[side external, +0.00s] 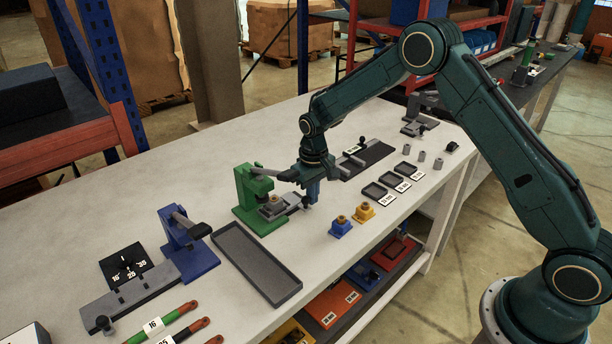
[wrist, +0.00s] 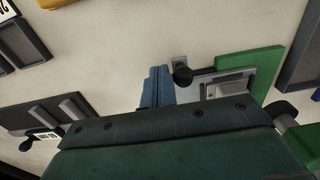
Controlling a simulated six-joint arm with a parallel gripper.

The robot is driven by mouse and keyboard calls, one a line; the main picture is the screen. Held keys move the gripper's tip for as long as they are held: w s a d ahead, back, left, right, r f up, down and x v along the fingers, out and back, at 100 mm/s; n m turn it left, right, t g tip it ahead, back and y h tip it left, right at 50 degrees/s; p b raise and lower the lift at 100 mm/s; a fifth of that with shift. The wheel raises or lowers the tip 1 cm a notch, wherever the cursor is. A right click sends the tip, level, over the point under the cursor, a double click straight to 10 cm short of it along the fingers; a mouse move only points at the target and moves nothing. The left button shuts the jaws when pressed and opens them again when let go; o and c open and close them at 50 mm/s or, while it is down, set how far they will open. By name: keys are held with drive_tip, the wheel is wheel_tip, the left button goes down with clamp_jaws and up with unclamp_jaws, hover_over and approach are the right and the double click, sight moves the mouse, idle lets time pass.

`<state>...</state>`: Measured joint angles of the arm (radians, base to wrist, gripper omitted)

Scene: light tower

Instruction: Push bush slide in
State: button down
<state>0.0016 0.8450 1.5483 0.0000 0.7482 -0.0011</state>
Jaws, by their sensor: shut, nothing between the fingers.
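The green press (side external: 246,199) stands on the white bench with a dark lever on top. Its grey bush slide (side external: 291,201) sits at the press's base and reaches out toward my gripper; it also shows in the wrist view (wrist: 240,78). The slide's black knob (wrist: 182,75) is at its outer end. My gripper (side external: 311,203) points down just beside that knob. Its blue fingers (wrist: 158,70) are shut and empty, left of the knob in the wrist view. I cannot tell whether they touch it.
A blue press (side external: 188,247) and an empty grey tray (side external: 255,264) stand left of the green press. Blue (side external: 341,227) and yellow (side external: 363,212) blocks sit in front of my gripper. Small dark trays (side external: 375,191) lie to the right, and a dark fixture (side external: 368,156) lies behind.

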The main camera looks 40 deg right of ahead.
sight(303, 199)
drive_tip(key=shift+a, duration=1.9)
drive_tip(key=shift+d+r, duration=0.1)
idle(0.3)
drive_tip(key=shift+d+r, duration=0.7)
drive_tip(key=shift+r, duration=0.15)
drive_tip(key=shift+r, duration=0.15)
drive_tip(key=shift+r, duration=2.4)
drive_tip(key=shift+r, duration=0.1)
